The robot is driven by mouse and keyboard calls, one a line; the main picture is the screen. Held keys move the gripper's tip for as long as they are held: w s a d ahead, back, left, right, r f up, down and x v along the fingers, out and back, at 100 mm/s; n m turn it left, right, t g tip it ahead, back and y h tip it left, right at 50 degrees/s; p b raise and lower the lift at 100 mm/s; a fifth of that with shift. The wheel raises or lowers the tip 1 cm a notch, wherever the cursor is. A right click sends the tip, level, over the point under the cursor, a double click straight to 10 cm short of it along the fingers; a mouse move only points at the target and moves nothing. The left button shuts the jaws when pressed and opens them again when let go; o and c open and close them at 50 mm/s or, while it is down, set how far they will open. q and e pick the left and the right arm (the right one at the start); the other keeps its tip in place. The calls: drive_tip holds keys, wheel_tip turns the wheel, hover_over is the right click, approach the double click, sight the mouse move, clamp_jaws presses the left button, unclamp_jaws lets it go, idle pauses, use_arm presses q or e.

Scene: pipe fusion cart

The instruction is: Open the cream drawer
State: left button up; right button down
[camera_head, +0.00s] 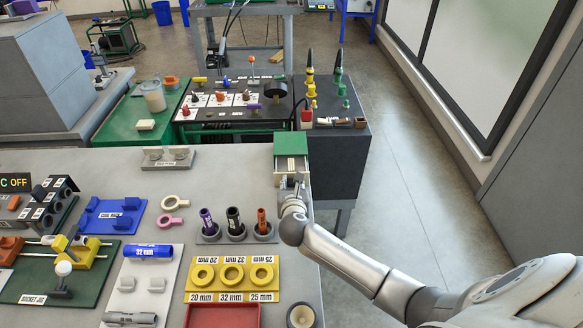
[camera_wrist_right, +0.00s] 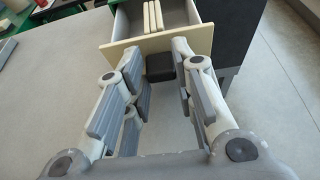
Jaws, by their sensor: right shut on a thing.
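The cream drawer (camera_head: 291,166) sticks out of the front of a small green-topped cabinet (camera_head: 292,144) at the table's far right corner. In the right wrist view the drawer's cream front (camera_wrist_right: 145,46) stands away from the cabinet. Several cream strips (camera_wrist_right: 153,16) lie inside on a grey floor. My right gripper (camera_head: 291,184) is at the drawer front; in its wrist view its fingers (camera_wrist_right: 158,66) are on either side of the dark handle block (camera_wrist_right: 161,68). The exact finger contact is hard to see. My left gripper is in neither view.
A grey bracket (camera_head: 168,158) stands left of the cabinet. Pegs in round holders (camera_head: 236,232) and a yellow size rack (camera_head: 232,278) are nearer on the table. A dark cart (camera_head: 335,155) is behind. Open floor (camera_head: 400,160) lies to the right.

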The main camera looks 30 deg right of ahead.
drive_tip(key=shift+s+a, duration=0.3)
drive_tip(key=shift+s, duration=0.3)
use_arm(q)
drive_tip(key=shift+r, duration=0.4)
use_arm(e)
drive_tip(key=c, duration=1.2)
unclamp_jaws()
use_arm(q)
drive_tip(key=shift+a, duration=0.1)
use_arm(e)
drive_tip(key=v, duration=1.2)
